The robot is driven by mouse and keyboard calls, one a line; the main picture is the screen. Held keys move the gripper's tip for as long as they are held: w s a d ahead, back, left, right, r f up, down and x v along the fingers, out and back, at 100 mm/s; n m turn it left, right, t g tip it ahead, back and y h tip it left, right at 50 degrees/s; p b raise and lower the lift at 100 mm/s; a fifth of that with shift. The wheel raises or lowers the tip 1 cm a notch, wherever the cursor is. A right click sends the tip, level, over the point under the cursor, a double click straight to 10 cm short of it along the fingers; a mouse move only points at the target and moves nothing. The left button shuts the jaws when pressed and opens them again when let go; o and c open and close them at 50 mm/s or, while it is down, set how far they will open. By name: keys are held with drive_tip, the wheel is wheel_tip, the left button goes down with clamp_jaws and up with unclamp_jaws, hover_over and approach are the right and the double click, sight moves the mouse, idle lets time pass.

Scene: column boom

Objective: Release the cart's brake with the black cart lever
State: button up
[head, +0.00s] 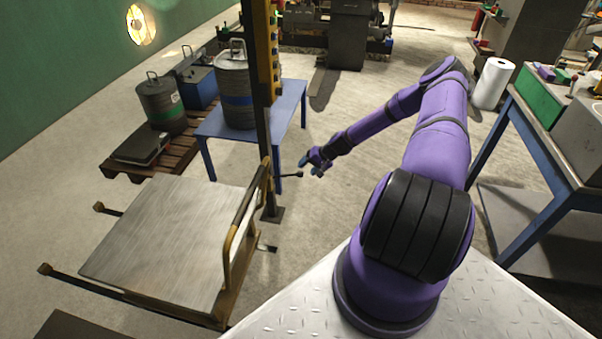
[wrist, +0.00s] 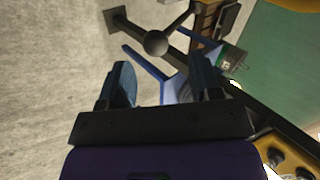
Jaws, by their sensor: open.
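The cart (head: 170,240) has a flat metal deck and a yellow-brown push rail (head: 240,225) at its right side. The black cart lever (head: 290,175) sticks out to the right from near the top of the rail and ends in a round black knob. In the wrist view the knob (wrist: 156,43) shows large, ahead of the gap between my fingers, with its rod running up to the right. My gripper (head: 311,170) is open and empty, close to the knob in the head view. In the wrist view my gripper (wrist: 162,82) has its two fingers apart, and the knob looks beyond their tips.
A dark post (head: 265,130) with a yellow box stands just behind the lever. A blue table (head: 292,100) bears a grey drum (head: 234,90). A pallet (head: 125,168) holds another drum. A workbench (head: 535,120) is at the right. The floor between cart and workbench is mostly clear.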

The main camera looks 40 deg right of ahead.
drive_tip(key=shift+v, duration=1.6)
